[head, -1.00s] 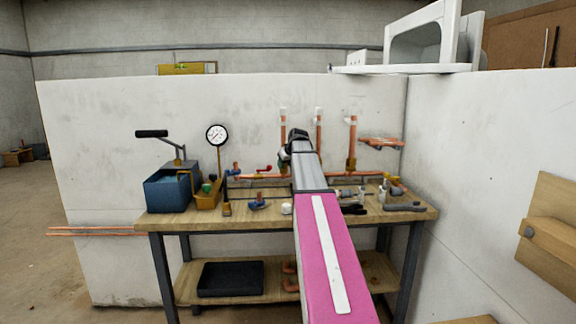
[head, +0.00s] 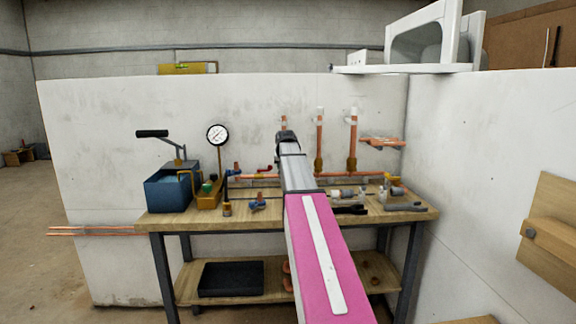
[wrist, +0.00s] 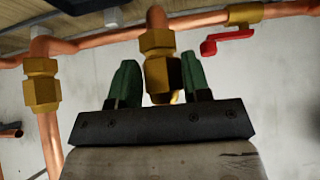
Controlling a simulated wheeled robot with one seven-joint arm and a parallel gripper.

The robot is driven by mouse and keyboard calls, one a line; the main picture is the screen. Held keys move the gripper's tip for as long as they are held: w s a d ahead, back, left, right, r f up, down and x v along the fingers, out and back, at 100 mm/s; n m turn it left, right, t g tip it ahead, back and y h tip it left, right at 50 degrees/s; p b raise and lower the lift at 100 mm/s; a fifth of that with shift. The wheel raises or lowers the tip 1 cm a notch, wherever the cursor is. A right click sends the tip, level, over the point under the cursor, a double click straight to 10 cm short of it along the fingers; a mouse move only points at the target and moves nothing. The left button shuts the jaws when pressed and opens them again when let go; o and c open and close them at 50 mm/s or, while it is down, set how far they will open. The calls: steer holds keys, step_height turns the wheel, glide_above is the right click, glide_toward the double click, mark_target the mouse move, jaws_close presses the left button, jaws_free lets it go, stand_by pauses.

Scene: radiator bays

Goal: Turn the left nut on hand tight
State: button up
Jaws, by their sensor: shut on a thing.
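The left nut (wrist: 162,76) is brass and sits on a fitting below the copper run in the wrist view. My gripper (wrist: 159,64) has its green fingers on both sides of this nut and is shut on it. In the head view my arm hides the nut and the fingertips. The upper part of the left copper pipe (head: 284,122) shows just above my gripper. Another brass nut (wrist: 41,84) sits on the neighbouring upright pipe. How far the left nut is turned on cannot be told.
A red valve handle (wrist: 226,40) is close by on the copper run. The workbench (head: 185,220) carries a blue pump box (head: 170,192) with a gauge (head: 217,134) and several loose tools and fittings. Two more upright pipes, one in the middle (head: 319,135), stand to the right.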

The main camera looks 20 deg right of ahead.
steer(key=shift+w+a+f, duration=0.1)
steer(key=shift+w+a, duration=0.1)
steer(key=shift+w, duration=0.45)
steer(key=shift+w+a, duration=0.2)
steer(key=shift+w, duration=0.45)
steer(key=shift+o, duration=0.5)
steer(key=shift+w+a+m+g+h, duration=0.1)
steer(key=shift+m+g+h, duration=0.1)
steer(key=shift+m+h, duration=0.45)
steer(key=shift+w+a+m+g+h, duration=0.1)
steer(key=shift+m+g+h, duration=0.2)
steer(key=shift+m, duration=0.65)
steer(key=o, duration=0.8)
steer(key=v, duration=1)
steer(key=shift+s+d+f, duration=0.1)
steer(key=shift+s+f, duration=0.05)
steer(key=shift+s, duration=0.3)
